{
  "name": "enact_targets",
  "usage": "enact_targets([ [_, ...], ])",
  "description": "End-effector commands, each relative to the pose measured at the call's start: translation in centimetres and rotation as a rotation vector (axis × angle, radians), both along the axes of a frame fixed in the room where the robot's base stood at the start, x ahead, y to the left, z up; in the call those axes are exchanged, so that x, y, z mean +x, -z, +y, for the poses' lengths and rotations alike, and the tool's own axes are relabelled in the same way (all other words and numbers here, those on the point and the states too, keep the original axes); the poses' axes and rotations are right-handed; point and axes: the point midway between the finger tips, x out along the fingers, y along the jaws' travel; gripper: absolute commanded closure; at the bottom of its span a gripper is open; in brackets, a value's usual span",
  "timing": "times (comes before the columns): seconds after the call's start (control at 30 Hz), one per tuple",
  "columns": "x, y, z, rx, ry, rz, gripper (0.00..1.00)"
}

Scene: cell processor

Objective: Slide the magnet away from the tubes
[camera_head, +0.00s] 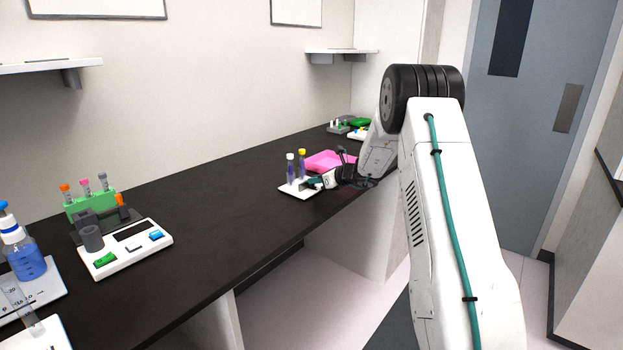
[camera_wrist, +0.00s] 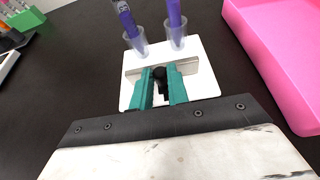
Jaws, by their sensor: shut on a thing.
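Two tubes with purple contents, a white-capped one (camera_head: 290,169) and a yellow-capped one (camera_head: 302,164), stand upright on a small white base plate (camera_head: 287,191). In the wrist view their lower ends sit in clear cups, the left tube (camera_wrist: 126,20) and right tube (camera_wrist: 175,18). The magnet, a grey metallic bar (camera_wrist: 134,70) with a black knob, lies across the plate (camera_wrist: 207,78) on my side of the tubes, with a narrow white strip showing between. My gripper (camera_wrist: 160,79) has its teal fingers shut around the knob; it also shows in the head view (camera_head: 314,183).
A pink tray (camera_wrist: 285,60) stands close on the right of the plate. A green tube rack (camera_wrist: 12,30) is at the wrist view's upper left. Dark bench top (camera_head: 215,215) between is clear.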

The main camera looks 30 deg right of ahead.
Motion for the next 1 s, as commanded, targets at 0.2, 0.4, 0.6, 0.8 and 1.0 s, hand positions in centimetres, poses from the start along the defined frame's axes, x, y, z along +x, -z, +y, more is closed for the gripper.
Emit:
enact_targets([
  [0.2, -1.6, 0.0, -0.6, 0.000, 0.001, 0.000, 1.00],
  [0.4, -1.6, 0.0, -0.6, -0.001, 0.001, 0.001, 1.00],
  [0.6, -1.6, 0.0, -0.6, -0.001, 0.001, 0.001, 0.61],
  [0.8, -1.7, -0.1, -0.6, -0.001, 0.002, 0.000, 0.61],
  [1.0, -4.0, -1.2, -1.6, -0.001, 0.005, -0.001, 0.61],
])
